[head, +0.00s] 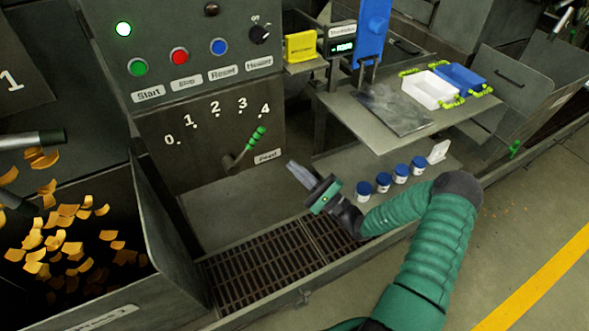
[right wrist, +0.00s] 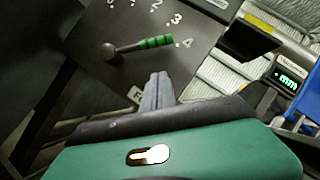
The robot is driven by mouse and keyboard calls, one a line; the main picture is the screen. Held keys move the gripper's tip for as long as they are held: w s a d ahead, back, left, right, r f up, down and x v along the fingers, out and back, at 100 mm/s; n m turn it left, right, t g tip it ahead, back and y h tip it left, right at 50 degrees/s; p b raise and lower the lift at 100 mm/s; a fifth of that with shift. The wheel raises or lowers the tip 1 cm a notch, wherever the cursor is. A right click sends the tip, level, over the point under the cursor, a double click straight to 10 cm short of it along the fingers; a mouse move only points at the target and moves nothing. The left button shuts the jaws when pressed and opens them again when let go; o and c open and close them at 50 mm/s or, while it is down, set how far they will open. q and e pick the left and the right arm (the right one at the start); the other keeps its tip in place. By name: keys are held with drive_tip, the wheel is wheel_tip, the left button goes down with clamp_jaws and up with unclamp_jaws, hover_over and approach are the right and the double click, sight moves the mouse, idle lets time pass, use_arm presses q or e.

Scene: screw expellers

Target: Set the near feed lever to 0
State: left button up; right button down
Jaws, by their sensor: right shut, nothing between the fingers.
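The feed lever (head: 244,149) has a green grip and a grey pivot on the dark panel, under an arc of numbers from 0 to 4. Its grip points up and right, at the 4. It also shows in the right wrist view (right wrist: 140,46), pointing toward the 4. The 0 mark (head: 170,140) is at the left end of the arc. My right gripper (head: 293,166) is shut and empty, right of and slightly below the lever, apart from it. Its fingers show in the right wrist view (right wrist: 157,88), below the lever. My left gripper is not in view.
Start, Stop, Reset and Heater controls (head: 180,57) sit above the numbers. A bin of orange flakes (head: 130,312) stands at the left. A floor grate (head: 265,268) lies below. Several blue-capped jars (head: 383,182) and a shelf with white (head: 430,90) and blue trays are at the right.

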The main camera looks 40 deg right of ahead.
sight(245, 147)
drive_tip(key=w+a+r, duration=0.4)
drive_tip(key=w+r, duration=0.1)
drive_tip(key=w, duration=0.2)
drive_tip(key=shift+w+r, duration=0.15)
drive_tip(key=shift+w, duration=0.1)
drive_tip(key=shift+p, duration=0.3)
